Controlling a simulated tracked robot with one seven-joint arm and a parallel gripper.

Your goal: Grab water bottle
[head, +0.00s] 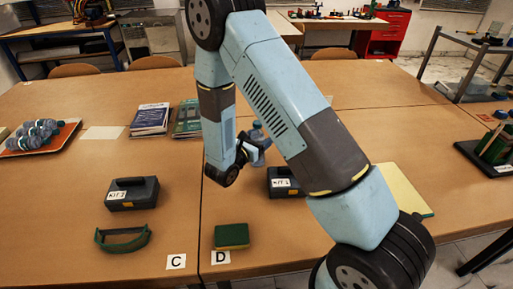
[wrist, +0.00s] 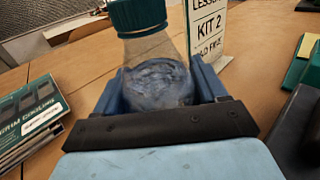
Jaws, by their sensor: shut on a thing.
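A clear water bottle with a dark green cap (wrist: 155,65) stands between the fingers of my gripper (wrist: 160,90) in the wrist view. The blue fingers are shut on the bottle from both sides. In the head view the bottle (head: 258,137) shows small and partly hidden behind my arm, near the middle of the table. My gripper (head: 248,150) is beside it there, mostly hidden by my own arm links. I cannot tell whether the bottle's base touches the table.
Books (head: 150,119) lie left of my gripper. Box KIT 2 (head: 132,193), a green handle (head: 122,239) and a green sponge (head: 232,236) lie in front. Box KIT 1 (head: 284,182) is close on the right. An orange tray (head: 66,134) holds bottles at far left.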

